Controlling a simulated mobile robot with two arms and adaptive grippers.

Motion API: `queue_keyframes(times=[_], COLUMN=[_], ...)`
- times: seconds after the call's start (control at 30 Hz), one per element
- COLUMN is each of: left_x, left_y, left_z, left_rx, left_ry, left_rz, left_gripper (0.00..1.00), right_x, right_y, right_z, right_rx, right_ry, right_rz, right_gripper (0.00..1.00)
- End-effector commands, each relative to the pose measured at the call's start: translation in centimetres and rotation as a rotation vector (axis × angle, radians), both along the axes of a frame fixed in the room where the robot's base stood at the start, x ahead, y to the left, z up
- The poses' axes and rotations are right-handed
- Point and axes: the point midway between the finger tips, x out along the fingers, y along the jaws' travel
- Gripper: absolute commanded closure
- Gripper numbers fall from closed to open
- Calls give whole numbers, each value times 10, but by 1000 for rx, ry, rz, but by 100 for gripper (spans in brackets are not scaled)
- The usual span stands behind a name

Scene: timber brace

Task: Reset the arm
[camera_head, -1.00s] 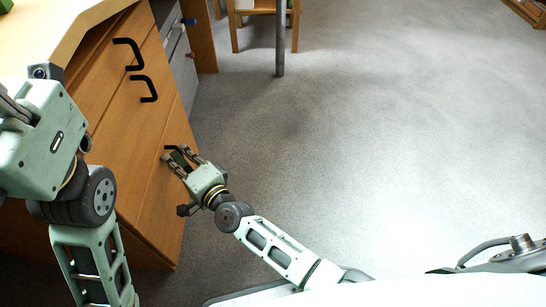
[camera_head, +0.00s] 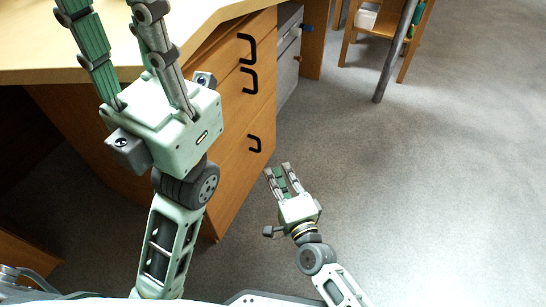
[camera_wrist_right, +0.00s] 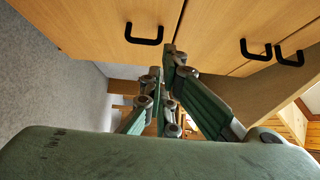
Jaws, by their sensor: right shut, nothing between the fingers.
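My right gripper (camera_head: 279,168) is low in front of the wooden drawer cabinet (camera_head: 235,165), over the grey floor, just right of the lowest black handle (camera_head: 254,144). It is shut with nothing between its fingers. Its fingers (camera_wrist_right: 163,72) also show in the right wrist view, pointing below the cabinet's handles. I see no contact with the cabinet. My left gripper (camera_head: 110,14) is large at the upper left, over the desk, fingers pointing up the picture. Its fingers stand apart where they show, but the tips run to the top edge.
The pale desk top (camera_head: 40,55) reaches over the cabinet at the upper left. The cabinet has two more black handles (camera_head: 247,48) higher up. A wooden chair (camera_head: 385,28) and a grey post (camera_head: 395,55) stand at the back. The carpet (camera_head: 450,190) on the right is clear.

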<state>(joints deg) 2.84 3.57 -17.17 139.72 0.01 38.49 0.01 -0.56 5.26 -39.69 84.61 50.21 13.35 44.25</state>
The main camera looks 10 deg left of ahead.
Motion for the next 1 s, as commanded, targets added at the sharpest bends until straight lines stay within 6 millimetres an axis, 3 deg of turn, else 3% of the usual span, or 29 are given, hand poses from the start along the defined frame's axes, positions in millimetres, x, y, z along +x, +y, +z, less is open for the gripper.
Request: queue_keyframes(times=[0.13, 0.37, 0.47, 0.57, 0.77, 0.87, 1.0], left_x=[2, 2, 2, 4, 6, 6, 5], left_y=[0, 0, 1, 1, 2, 3, 4], left_z=[-2, -3, -3, -4, -9, -13, -18], left_rx=[0, -1, -2, -2, -6, -8, -12], left_ry=[17, 19, 25, 40, 88, 113, 146], left_rz=[-1, -2, -1, -2, -5, -6, -8], left_gripper=[83, 83, 83, 83, 83, 83, 83], right_x=[-12, -15, -14, -11, -20, -39, -80], right_y=[-7, -9, -13, -25, -80, -112, -154], right_z=[1, 0, 15, 56, 192, 260, 347], right_rx=[0, 1, -10, -42, -185, -275, -409], right_ry=[1, -2, -41, -155, -540, -734, -984], right_rz=[0, -1, -16, -63, -278, -417, -630], right_gripper=[100, 100, 100, 100, 100, 100, 100])
